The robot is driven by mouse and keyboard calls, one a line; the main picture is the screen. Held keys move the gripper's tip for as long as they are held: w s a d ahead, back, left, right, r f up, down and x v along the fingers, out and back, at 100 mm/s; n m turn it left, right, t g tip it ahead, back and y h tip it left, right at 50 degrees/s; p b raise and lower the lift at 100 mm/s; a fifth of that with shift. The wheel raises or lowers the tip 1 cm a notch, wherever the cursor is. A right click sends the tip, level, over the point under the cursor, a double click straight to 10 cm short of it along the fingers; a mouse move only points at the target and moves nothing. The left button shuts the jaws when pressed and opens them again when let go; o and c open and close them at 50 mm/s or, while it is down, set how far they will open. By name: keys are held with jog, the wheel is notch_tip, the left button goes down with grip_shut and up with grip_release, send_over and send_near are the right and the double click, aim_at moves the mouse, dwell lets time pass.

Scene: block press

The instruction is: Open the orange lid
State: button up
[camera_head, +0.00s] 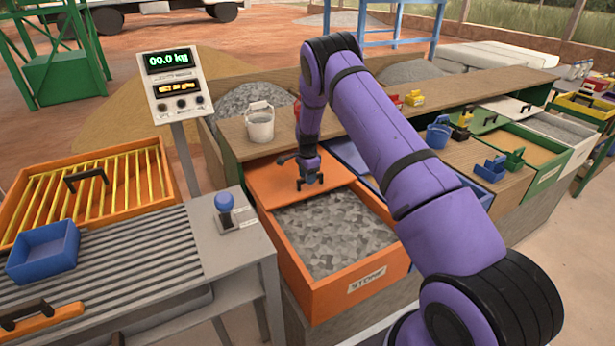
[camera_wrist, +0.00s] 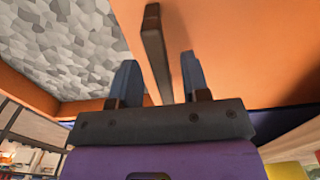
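The orange lid (camera_head: 285,180) covers the back part of the orange stone bin (camera_head: 318,295), and grey stones (camera_head: 335,232) show in the open front part. In the wrist view the lid (camera_wrist: 235,45) fills the right side and the stones (camera_wrist: 60,45) the upper left. My gripper (camera_head: 308,180) is low over the lid's front edge at its dark handle. In the wrist view the handle (camera_wrist: 155,50) runs between the two fingers of my gripper (camera_wrist: 158,80), with gaps visible on both sides. The fingers are apart. Whether they surround the handle in depth is hard to tell.
A wooden ledge (camera_head: 240,132) with a white bucket (camera_head: 260,122) runs behind the bin. A grey table (camera_head: 225,240) with a blue-topped button (camera_head: 225,210) stands to the left. A scale display (camera_head: 173,85) stands behind it. More bins (camera_head: 530,150) line the right.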

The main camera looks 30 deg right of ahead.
notch_tip(320, 180, up, 11)
dwell(0.6)
jog(key=shift+f, duration=0.1)
jog(key=s+a+r+n+t, duration=0.1)
jog(key=s+a+r+n, duration=0.15)
jog(key=s+r, duration=0.6)
jog(key=s+a+r+n+t, duration=0.1)
jog(key=s+a+r+n, duration=0.3)
jog(key=r, duration=0.8)
jog(key=s+r+n, duration=0.2)
jog(key=s+r, duration=0.5)
jog(key=r, duration=0.4)
jog(key=s+a+r+n+t, duration=0.1)
jog(key=s+a+r+n, duration=0.15)
jog(key=s, duration=0.55)
jog(key=s+a+r+n+t, duration=0.1)
jog(key=s+r+n, duration=0.15)
jog(key=s, duration=0.55)
jog(key=s+a+f+n+t, duration=0.1)
jog(key=s+n, duration=0.3)
jog(key=s, duration=1.1)
jog(key=shift+s+a, duration=0.15)
jog(key=shift+s, duration=0.15)
